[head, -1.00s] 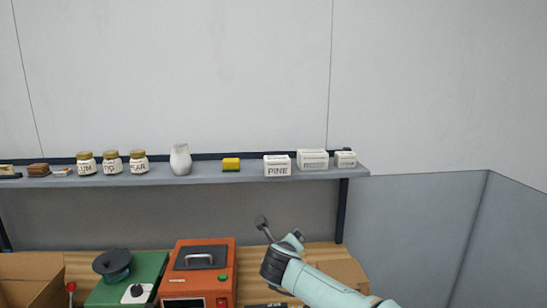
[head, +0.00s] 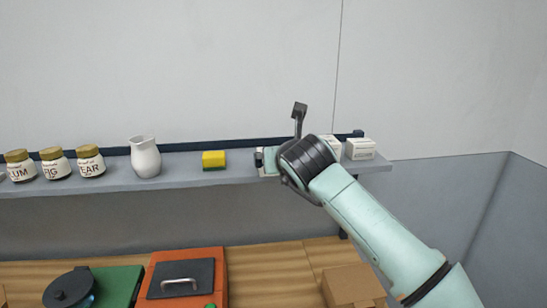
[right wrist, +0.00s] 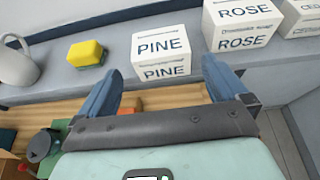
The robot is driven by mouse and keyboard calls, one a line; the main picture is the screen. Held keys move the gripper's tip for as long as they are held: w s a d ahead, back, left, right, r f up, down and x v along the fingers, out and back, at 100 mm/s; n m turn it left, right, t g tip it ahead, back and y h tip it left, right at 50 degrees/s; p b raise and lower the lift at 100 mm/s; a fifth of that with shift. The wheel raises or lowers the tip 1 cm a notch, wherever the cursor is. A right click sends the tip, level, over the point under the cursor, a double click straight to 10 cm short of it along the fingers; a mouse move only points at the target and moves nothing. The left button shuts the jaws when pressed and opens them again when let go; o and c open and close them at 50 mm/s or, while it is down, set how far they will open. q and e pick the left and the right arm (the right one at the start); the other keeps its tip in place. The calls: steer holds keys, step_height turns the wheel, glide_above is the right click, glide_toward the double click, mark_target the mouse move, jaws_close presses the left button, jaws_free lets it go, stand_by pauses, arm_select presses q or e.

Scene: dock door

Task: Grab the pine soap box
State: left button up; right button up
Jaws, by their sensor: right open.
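The pine soap box (right wrist: 160,45) is a white box lettered PINE on its top and front. It sits on the grey shelf between the yellow sponge and the rose box. My right gripper (right wrist: 162,70) is open and empty, with its two blue fingers pointing at the box, one toward each side of it. The box looks beyond the fingertips; I cannot tell how large the gap is. In the head view my right gripper (head: 272,162) covers most of the pine box, leaving only a white sliver. My left gripper is not in view.
The rose box (right wrist: 240,28) stands close to the right of the pine box, with another white box (head: 360,149) beyond it. A yellow sponge (head: 214,160), white pitcher (head: 145,157) and labelled jars (head: 89,162) stand left on the shelf (head: 190,176). An orange machine (head: 215,262) stands below.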

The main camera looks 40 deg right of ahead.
steer(key=x, duration=0.6)
steer(key=shift+w+p, duration=0.15)
steer(key=shift+p, duration=0.25)
steer(key=p+x, duration=0.1)
steer(key=x, duration=0.4)
steer(key=shift+w+f, duration=0.1)
steer(key=shift+f, duration=0.05)
steer(key=shift+c, duration=0.3)
steer(key=shift+s, duration=0.3)
steer(key=c, duration=0.9)
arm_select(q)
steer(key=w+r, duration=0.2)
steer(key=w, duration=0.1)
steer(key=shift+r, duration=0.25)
arm_select(e)
steer(key=shift+o, duration=0.2)
steer(key=shift+w, duration=0.1)
steer(key=shift+r, duration=0.2)
steer(key=shift+r, duration=0.25)
step_height(320, 180, up, 8)
steer(key=shift+w+r, duration=0.15)
steer(key=shift+r, duration=0.4)
